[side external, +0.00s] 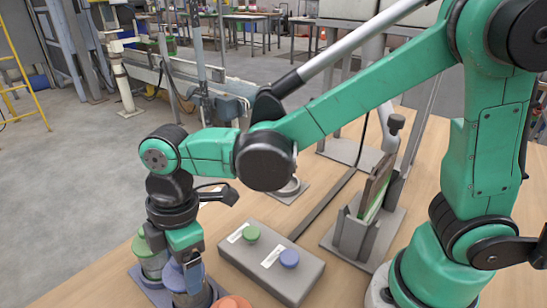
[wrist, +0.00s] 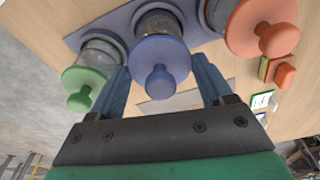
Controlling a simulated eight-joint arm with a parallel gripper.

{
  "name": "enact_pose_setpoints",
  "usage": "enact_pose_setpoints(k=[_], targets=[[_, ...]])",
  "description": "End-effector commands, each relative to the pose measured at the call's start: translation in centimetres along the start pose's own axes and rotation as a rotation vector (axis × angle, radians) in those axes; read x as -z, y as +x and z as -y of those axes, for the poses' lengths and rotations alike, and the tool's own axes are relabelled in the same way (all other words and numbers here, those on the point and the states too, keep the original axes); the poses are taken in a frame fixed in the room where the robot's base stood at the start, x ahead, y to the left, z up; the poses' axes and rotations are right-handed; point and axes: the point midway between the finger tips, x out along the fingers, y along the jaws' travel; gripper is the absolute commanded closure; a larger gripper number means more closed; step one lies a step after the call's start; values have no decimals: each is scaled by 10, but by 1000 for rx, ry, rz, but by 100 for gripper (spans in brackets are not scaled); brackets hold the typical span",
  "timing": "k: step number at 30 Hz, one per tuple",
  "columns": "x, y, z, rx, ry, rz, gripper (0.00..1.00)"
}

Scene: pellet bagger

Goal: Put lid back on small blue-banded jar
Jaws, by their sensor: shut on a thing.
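The blue lid (wrist: 158,62) with its round knob sits between my two blue-grey fingers in the wrist view. My gripper (wrist: 163,65) is shut on this lid at its sides. A clear jar (wrist: 158,22) shows behind the lid, in line with it; whether the lid sits fully down on it I cannot tell. In the side view, my gripper (side external: 190,282) points down at the blue lid (side external: 174,276), over the row of jars. The finger contacts are partly hidden there.
A green-lidded jar (side external: 151,256) and an orange lid (side external: 236,303) flank the blue one closely on the tray (wrist: 90,30).

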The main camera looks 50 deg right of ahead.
Motion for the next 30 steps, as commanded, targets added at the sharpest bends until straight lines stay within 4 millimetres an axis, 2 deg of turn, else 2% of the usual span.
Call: enact_pose_setpoints(k=[26,27,30], targets=[[0,3,0,0,0,0,76],[0,3,0,0,0,0,24],[0,3,0,0,0,0,0]])
